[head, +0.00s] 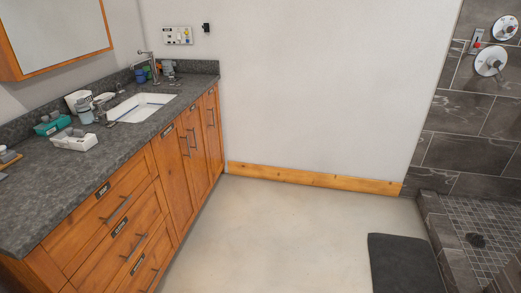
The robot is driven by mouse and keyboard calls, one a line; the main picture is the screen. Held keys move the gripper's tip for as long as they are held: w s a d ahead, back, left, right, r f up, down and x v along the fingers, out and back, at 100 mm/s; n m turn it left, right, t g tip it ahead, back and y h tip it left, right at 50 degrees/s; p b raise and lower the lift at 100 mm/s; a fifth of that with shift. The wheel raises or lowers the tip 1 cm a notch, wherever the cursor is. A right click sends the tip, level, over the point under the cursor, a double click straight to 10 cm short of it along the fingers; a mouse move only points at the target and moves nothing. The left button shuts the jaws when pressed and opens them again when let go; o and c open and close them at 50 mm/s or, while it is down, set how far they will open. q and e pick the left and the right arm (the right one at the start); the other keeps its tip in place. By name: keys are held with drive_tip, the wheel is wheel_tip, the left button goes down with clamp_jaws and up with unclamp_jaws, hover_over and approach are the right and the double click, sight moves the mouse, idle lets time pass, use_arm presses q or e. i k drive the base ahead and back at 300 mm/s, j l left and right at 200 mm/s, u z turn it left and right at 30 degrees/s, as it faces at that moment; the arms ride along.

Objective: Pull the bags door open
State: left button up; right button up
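A wooden vanity cabinet (150,165) with a dark stone top runs along the left wall. Its far part has several upright wooden doors, including a nearer door (168,176) and a far door (213,138), with metal bar handles (184,147). The doors look shut. Small dark labels (167,131) sit near the door tops, but their words are too small to read. I cannot tell which door is the bags door. Neither of my grippers is in view.
Labelled drawers (118,228) with bar handles are at the cabinet's near end. A sink (140,108), white tray (75,141) and teal container (51,123) are on the counter (45,185). The central floor (270,230) is clear. A dark mat (404,265) lies before the shower's raised edge (440,235).

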sight(193, 118)
drive_tip(key=i+u, duration=0.35)
drive_tip(key=i+l+u, duration=0.3)
drive_tip(key=i, duration=0.3)
drive_tip(key=i+l+u, duration=0.2)
drive_tip(key=i+l, duration=1)
drive_tip(key=l, duration=0.1)
